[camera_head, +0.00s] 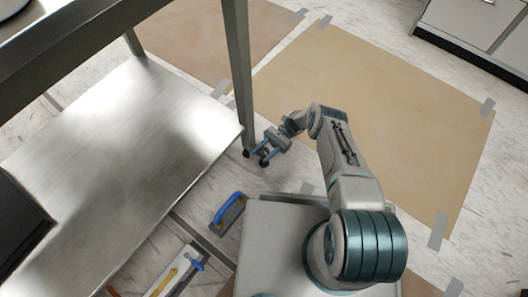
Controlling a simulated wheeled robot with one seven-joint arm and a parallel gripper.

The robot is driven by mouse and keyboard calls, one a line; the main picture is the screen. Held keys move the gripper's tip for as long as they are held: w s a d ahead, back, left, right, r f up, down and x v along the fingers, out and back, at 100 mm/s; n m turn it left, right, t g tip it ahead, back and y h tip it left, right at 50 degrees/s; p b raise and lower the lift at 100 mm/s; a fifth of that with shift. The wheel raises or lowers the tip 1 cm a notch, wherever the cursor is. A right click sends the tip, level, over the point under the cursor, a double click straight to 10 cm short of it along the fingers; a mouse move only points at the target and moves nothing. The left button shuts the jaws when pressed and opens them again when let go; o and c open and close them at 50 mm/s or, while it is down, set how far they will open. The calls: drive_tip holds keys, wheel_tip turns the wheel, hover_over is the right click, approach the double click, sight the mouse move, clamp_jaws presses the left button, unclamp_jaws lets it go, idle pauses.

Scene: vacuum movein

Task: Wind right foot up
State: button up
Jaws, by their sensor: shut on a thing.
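A metal table or frame has a grey leg (239,75) that runs down to the floor near the middle of the view. My gripper (256,157) is at the bottom end of this leg, reaching in from the right. It is shut on the foot at the leg's lower end. The dark fingertips lie low, close to the floor. The foot itself is mostly hidden by the fingers and too small to make out, so its height and thread cannot be told.
A shiny metal lower shelf (110,140) lies left of the leg. A blue-handled tool (229,210) and a tray with coloured tools (176,272) lie below. Taped brown sheets (390,110) cover the floor to the right. Cabinets (480,25) stand at the upper right.

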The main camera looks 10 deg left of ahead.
sight(264, 152)
drive_tip(key=shift+s+n+g+h, duration=0.15)
drive_tip(key=shift+n+g+h, duration=0.45)
drive_tip(key=shift+h, duration=0.3)
drive_tip(key=o, duration=1)
wheel_tip(264, 152, up, 5)
drive_tip(key=p, duration=0.3)
drive_tip(key=shift+f, duration=0.2)
drive_tip(key=shift+s+d+r+p, duration=0.2)
drive_tip(key=shift+d+r+p, duration=0.75)
drive_tip(key=shift+d, duration=1)
drive_tip(key=shift+s+d+r+p, duration=0.15)
drive_tip(key=shift+d+r+p, duration=0.45)
drive_tip(key=shift+d+r, duration=0.95)
drive_tip(key=shift+s+d+r+p, duration=0.2)
drive_tip(key=shift+d+r+p, duration=0.55)
drive_tip(key=shift+d, duration=1.55)
